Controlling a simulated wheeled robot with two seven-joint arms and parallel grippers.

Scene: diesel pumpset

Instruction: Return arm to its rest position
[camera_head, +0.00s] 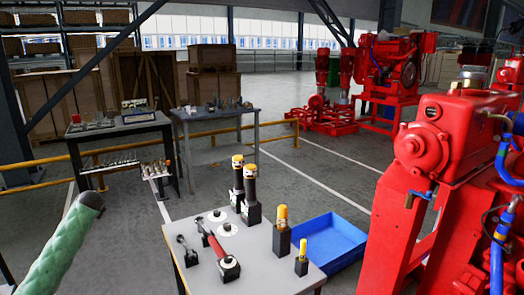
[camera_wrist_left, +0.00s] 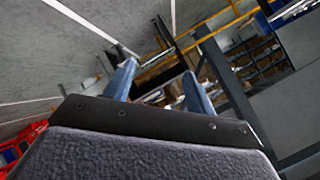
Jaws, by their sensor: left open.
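My left gripper (camera_wrist_left: 156,82) shows in the left wrist view. Its two bluish fingers stand apart with nothing between them. Beyond the fingers are grey floor, yellow rails and shelving, seen tilted. In the head view, a green padded link of my left arm (camera_head: 65,245) with a dark rounded end rises at the lower left, to the left of the near table. I cannot make out the left gripper itself in the head view. My right arm and gripper are in neither view.
The near grey table (camera_head: 185,225) holds several tools, including a red-handled one (camera_head: 217,246) and yellow-topped black holders. A blue bin (camera_head: 328,241) lies right of it. The red pumpset (camera_head: 430,145) stands at the right. Work tables (camera_head: 215,154) stand behind. Floor between is clear.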

